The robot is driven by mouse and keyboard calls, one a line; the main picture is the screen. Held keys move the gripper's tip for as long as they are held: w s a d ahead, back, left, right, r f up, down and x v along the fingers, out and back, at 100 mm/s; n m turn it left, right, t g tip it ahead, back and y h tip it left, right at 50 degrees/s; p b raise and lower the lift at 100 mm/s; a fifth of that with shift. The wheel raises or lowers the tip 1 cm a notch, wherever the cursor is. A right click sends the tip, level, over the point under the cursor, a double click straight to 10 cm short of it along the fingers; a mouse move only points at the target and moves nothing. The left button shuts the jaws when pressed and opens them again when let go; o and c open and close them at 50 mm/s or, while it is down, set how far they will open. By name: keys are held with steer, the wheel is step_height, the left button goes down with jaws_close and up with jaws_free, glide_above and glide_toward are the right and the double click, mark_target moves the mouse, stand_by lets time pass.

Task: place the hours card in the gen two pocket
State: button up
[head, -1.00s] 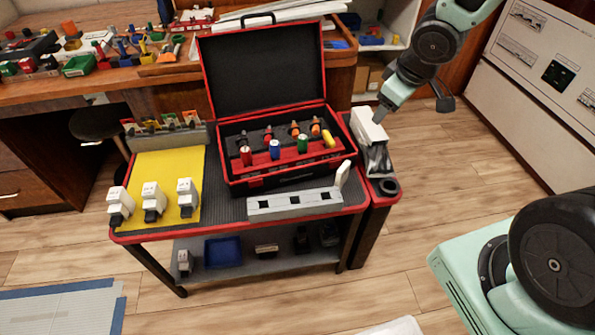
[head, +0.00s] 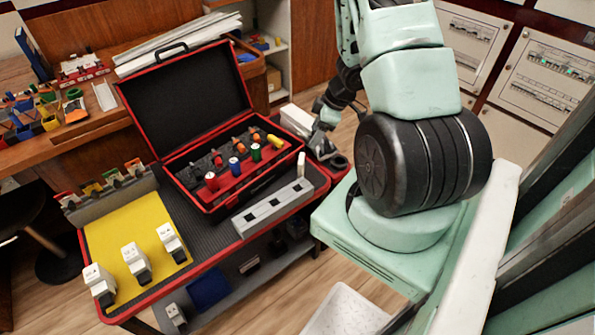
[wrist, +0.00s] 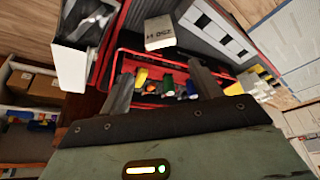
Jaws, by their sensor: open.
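My gripper (wrist: 163,88) is open and empty, its two fingers spread over the toolbox area in the wrist view. In the head view its end (head: 320,142) is partly hidden, near the cart's right end. A rack (head: 112,195) at the cart's back left holds several coloured cards (head: 110,178). I cannot read their labels, so I cannot tell which is the hours card or where the gen two pocket is. A white piece (head: 301,164) stands at the right end of a grey strip with square openings (head: 270,210). It shows a dark label in the wrist view (wrist: 159,33), too blurred to read.
An open red and black toolbox (head: 190,100) with coloured pieces stands mid-cart. Three white blocks (head: 137,262) stand along the yellow mat (head: 125,225). A white box (head: 296,119) is at the cart's right end. A cluttered bench (head: 75,135) lies behind.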

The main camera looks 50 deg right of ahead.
mark_target(301, 158)
steer(key=b+x, duration=0.2)
steer(key=x, duration=0.5)
steer(key=shift+f, duration=0.15)
steer(key=b+x, duration=0.1)
steer(key=x, duration=0.4)
steer(key=shift+s, duration=0.2)
steer(key=c, duration=0.8)
